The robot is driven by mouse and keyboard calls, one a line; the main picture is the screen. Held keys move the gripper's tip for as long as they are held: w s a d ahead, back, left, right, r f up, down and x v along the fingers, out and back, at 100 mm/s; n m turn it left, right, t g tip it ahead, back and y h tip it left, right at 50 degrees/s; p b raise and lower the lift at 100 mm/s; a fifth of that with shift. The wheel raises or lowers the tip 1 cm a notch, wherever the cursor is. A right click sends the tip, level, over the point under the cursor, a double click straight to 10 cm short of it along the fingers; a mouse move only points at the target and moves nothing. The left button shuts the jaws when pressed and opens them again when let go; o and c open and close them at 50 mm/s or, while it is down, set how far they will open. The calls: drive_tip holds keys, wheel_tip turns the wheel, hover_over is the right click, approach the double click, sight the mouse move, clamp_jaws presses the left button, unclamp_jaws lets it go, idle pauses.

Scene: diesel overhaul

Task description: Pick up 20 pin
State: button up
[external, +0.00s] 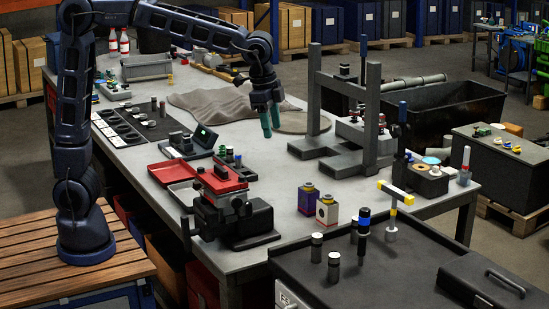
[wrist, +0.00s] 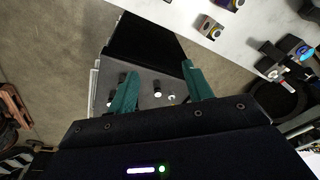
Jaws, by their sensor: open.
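Short dark cylinders with pale tops stand upright on the grey cart top (external: 300,285) at the front: one at the left (external: 316,246), one nearer the front (external: 333,266). Either may be the 20 pin; I cannot read any marking. Similar cylinders show small between my fingers in the wrist view, one near the middle (wrist: 157,89). A taller dark tool with a blue band (external: 363,240) stands beside them. My gripper (external: 268,120), with green fingers, is open and empty above the workbench, well apart from the cylinders. It also shows in the wrist view (wrist: 160,68).
A black case (external: 490,285) lies on the cart's right side. A yellow-topped T-handled tool (external: 394,208) stands at the cart's back. On the workbench are a red vise (external: 220,180), two small boxes (external: 327,209) and a grey press frame (external: 370,120).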

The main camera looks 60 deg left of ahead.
drive_tip(key=d+f+m+g, duration=0.1)
drive_tip(key=d+f+m, duration=0.15)
drive_tip(key=d, duration=0.65)
drive_tip(key=d+f+m, duration=0.1)
drive_tip(key=d+f, duration=0.3)
drive_tip(key=d, duration=0.5)
drive_tip(key=m, duration=0.3)
approach(334, 267)
drive_tip(key=shift+w+a+f+g+y, duration=0.2)
drive_tip(key=shift+w+g+y, duration=0.1)
drive_tip(key=shift+y, duration=0.1)
wheel_tip(334, 267, down, 5)
drive_tip(key=shift+f, duration=0.1)
drive_tip(key=shift+w+f, duration=0.2)
drive_tip(key=shift+f, duration=1.15)
drive_tip(key=shift+w+f, duration=0.15)
drive_tip(key=shift+f, duration=1.25)
clamp_jaws()
drive_tip(key=shift+r, duration=0.1)
